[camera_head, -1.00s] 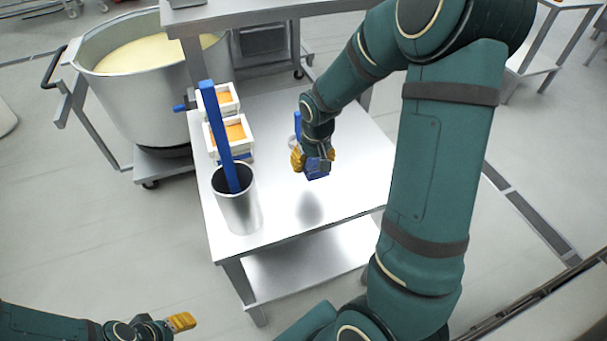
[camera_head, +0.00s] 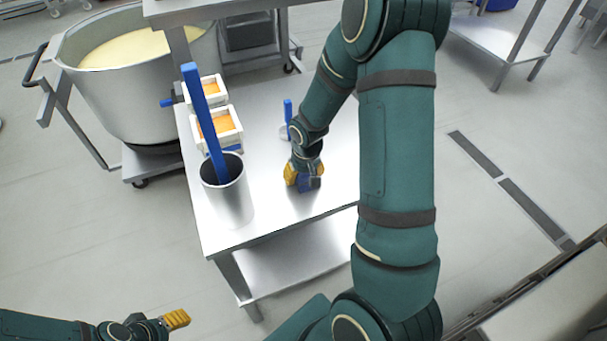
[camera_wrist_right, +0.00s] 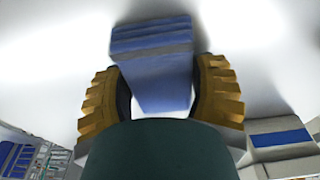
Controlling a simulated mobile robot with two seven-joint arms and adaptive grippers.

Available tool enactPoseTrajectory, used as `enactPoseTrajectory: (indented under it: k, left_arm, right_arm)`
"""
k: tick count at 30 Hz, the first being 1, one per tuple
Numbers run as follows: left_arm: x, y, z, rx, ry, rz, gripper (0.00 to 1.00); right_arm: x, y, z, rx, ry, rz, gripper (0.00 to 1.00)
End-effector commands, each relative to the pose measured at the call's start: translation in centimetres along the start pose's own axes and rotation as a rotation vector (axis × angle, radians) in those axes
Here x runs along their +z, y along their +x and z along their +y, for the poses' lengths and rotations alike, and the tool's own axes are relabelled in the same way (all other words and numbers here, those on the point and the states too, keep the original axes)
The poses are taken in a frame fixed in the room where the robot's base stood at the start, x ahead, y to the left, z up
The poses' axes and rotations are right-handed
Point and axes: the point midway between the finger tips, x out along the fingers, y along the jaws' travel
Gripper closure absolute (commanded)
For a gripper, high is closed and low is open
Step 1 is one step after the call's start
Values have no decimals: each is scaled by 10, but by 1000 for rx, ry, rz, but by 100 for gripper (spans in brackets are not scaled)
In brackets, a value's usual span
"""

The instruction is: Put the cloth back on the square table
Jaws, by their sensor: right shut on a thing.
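The blue folded cloth (camera_head: 309,184) is between the yellow fingers of my right gripper (camera_head: 302,175), which is shut on it. In the right wrist view the cloth (camera_wrist_right: 152,62) juts out beyond both fingers. My right gripper is low over the bare front part of the steel square table (camera_head: 265,215). The cloth is at or just above the tabletop; I cannot tell whether it touches. My left gripper (camera_head: 176,319) is at the bottom left, away from the table, and its opening is unclear.
A steel pot (camera_head: 229,200) with a blue-handled tool (camera_head: 203,120) stands at the table's left front. Behind it are white boxes with orange contents (camera_head: 217,128). A small blue-handled item (camera_head: 288,115) stands behind my right gripper. A large vat (camera_head: 135,90) is at the back left.

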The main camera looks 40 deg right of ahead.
Motion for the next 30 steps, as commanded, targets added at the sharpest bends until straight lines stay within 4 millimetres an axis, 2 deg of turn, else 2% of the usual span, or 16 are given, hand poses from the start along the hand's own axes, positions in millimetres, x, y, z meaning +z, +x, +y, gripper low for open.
enactPoseTrajectory:
  k: [8,9,11,23,26,30]
  left_arm:
    - [0,3,-1,0,0,1,45]
    - [0,3,-1,0,0,1,45]
    - [0,2,-1,0,0,1,45]
    - [0,-1,0,0,0,0,45]
    - [0,-4,2,0,0,-1,45]
    - [1,-12,4,0,-1,-5,45]
  right_arm:
    - [0,3,0,0,0,1,71]
    - [0,2,0,0,0,0,25]
    - [0,2,0,0,0,0,5]
    - [0,-2,0,0,0,0,5]
    - [-1,-13,0,0,0,2,5]
    - [-2,-41,0,-1,0,5,5]
